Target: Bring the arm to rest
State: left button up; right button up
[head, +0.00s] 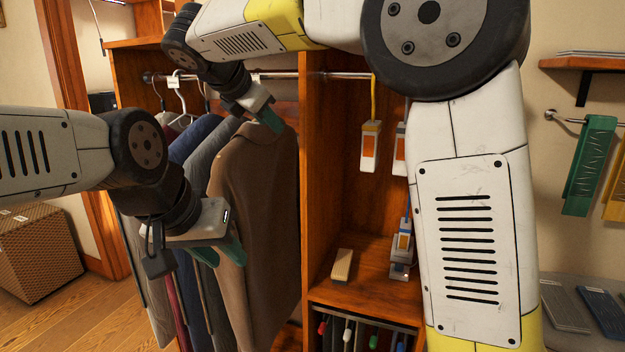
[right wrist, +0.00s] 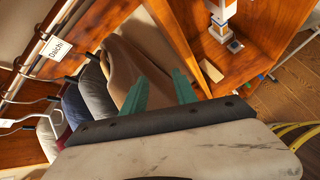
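My right arm reaches across the top of the head view, and its gripper (head: 268,117) is over the shoulder of a brown coat (head: 250,190). In the right wrist view its two green fingers (right wrist: 160,76) stand apart with nothing between them; the brown coat (right wrist: 133,65) lies beyond them. My left gripper (head: 222,256) is lower left in the head view, in front of the hanging clothes. Its green fingers appear apart, and I see nothing held. My right arm hides part of the closet.
Several garments hang from a metal rail (head: 340,75). A wooden divider (head: 315,180) stands right of the coat. A beige block (head: 342,265) lies on the shelf beyond it, with tagged items hanging above. A woven box (head: 40,250) stands at left; floor in front of it is clear.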

jog(key=s+d+f+m+g+y, duration=0.15)
jog(key=s+d+f+m, duration=0.35)
jog(key=d, duration=0.5)
jog(key=s+d+f+m+g+y, duration=0.1)
jog(key=s+d+f+m+g, duration=0.15)
jog(key=s+d+m, duration=0.4)
jog(key=s+d+f+m+y, duration=0.2)
jog(key=s+d+f+m, duration=0.1)
jog(key=s+f+m, duration=0.2)
jog(key=s+d+f+m+y, duration=0.1)
jog(key=s+d+f+m, duration=0.3)
jog(key=s+m, duration=0.4)
jog(key=shift+s+d+f+m+y, duration=0.15)
jog(key=shift+d+f+m+y, duration=0.2)
jog(key=shift+m, duration=0.5)
